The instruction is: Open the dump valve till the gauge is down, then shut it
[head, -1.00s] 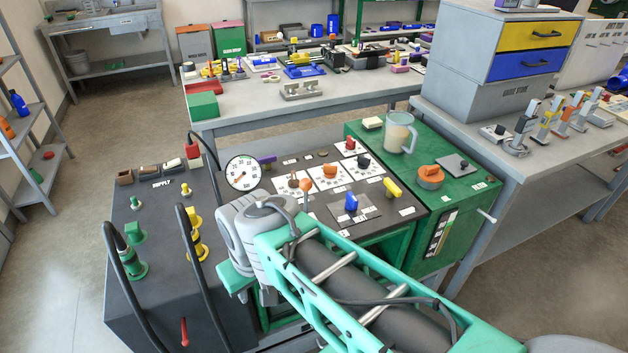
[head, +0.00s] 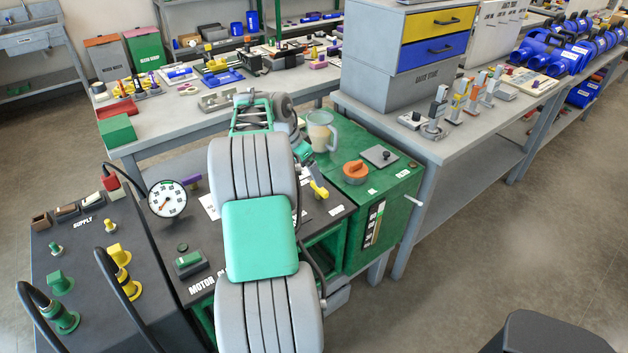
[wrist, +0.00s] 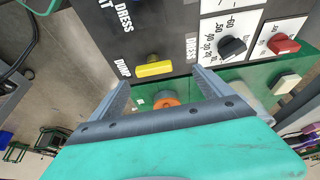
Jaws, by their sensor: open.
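The dump valve is a yellow lever (wrist: 153,67) beside the word DUMP on the dark panel in the wrist view. It lies crosswise there, and in the head view the yellow lever (head: 318,189) shows just right of my arm. My gripper (wrist: 160,77) is open and empty, its fingertips on either side of the lever in the picture; I cannot tell the height between them, and no contact shows. The round white gauge (head: 167,198) stands at the panel's left; its dark needle is too small to read surely. My arm hides much of the panel in the head view.
An orange knob (head: 357,172) and a clear jug (head: 321,132) are on the green cabinet right of the panel. A black knob (wrist: 232,46) and a red knob (wrist: 283,44) are near my right finger. The supply box (head: 85,270) with cables stands left.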

